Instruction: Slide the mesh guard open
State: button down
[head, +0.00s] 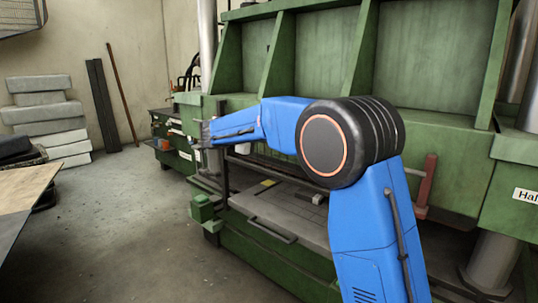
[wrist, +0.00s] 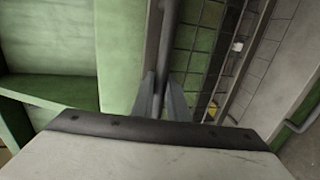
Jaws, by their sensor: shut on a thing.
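The mesh guard (wrist: 195,45) shows in the wrist view as a dark wire grid to the right of a grey upright bar (wrist: 168,40). My gripper (wrist: 160,92) has one finger on each side of this bar and is shut on it. In the head view my gripper (head: 204,133) is at the left end of my blue arm, beside the front of the green press. My arm hides most of the guard there; a dark upright of its frame (head: 226,170) shows below the gripper.
The green press (head: 430,60) fills the right side. Its grey bed (head: 290,222) with a front handle lies below my arm. A small green block (head: 203,208) juts out at the bed's left corner. A table (head: 25,188) stands at the left; the floor (head: 130,230) between is clear.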

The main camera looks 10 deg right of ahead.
jog(key=shift+r, duration=1.85)
jog(key=c, duration=1.7)
grip_release()
jog(key=v, duration=1.7)
jog(key=shift+s+a, duration=0.1)
jog(key=shift+a, duration=0.15)
